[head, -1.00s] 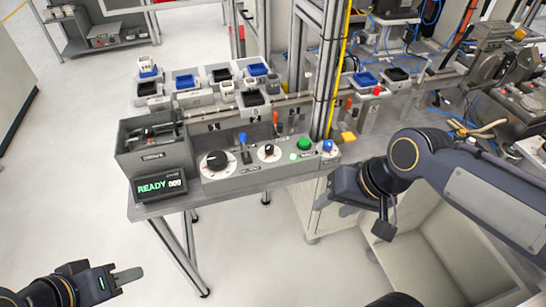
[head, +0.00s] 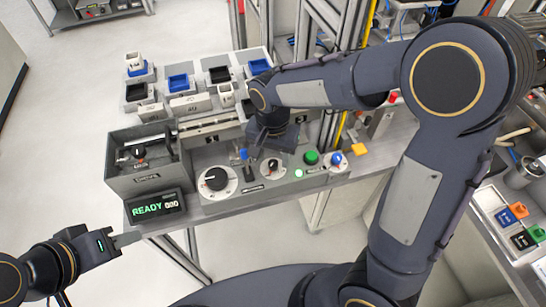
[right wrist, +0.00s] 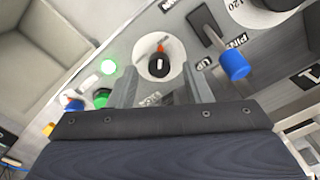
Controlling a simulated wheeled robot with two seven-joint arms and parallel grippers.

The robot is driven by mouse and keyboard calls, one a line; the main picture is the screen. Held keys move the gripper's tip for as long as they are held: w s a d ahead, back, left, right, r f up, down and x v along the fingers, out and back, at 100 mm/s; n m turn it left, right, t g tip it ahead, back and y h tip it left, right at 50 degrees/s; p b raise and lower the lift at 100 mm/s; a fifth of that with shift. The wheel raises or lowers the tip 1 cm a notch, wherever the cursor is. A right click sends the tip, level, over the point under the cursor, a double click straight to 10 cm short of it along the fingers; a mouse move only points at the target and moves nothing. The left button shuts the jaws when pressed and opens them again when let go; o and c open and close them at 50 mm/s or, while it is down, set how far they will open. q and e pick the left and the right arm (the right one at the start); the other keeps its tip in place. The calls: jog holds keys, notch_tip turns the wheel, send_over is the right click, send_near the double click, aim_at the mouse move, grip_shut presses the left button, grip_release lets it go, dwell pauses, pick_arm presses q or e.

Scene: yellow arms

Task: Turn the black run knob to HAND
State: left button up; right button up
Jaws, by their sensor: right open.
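The small black knob (head: 271,166) sits on a round white dial on the grey control panel. In the right wrist view the knob (right wrist: 159,65) has a white line and an orange-red mark at its edge. My right gripper (head: 271,151) is just above the panel by this knob. In the right wrist view my right gripper (right wrist: 160,85) is open, its two fingers apart on either side of the knob's dial, with nothing between them clearly held. Contact cannot be told. My left gripper (head: 127,239) is at the lower left, away from the panel.
A larger black knob (head: 215,179), a blue-tipped lever (head: 243,154), a green button (head: 311,157) and a blue button (head: 336,159) are on the panel. A display (head: 156,207) reads READY. A grey box (head: 148,180) stands left. Trays stand behind the panel.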

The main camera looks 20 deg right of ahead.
jog(key=shift+f, duration=0.75)
grip_shut()
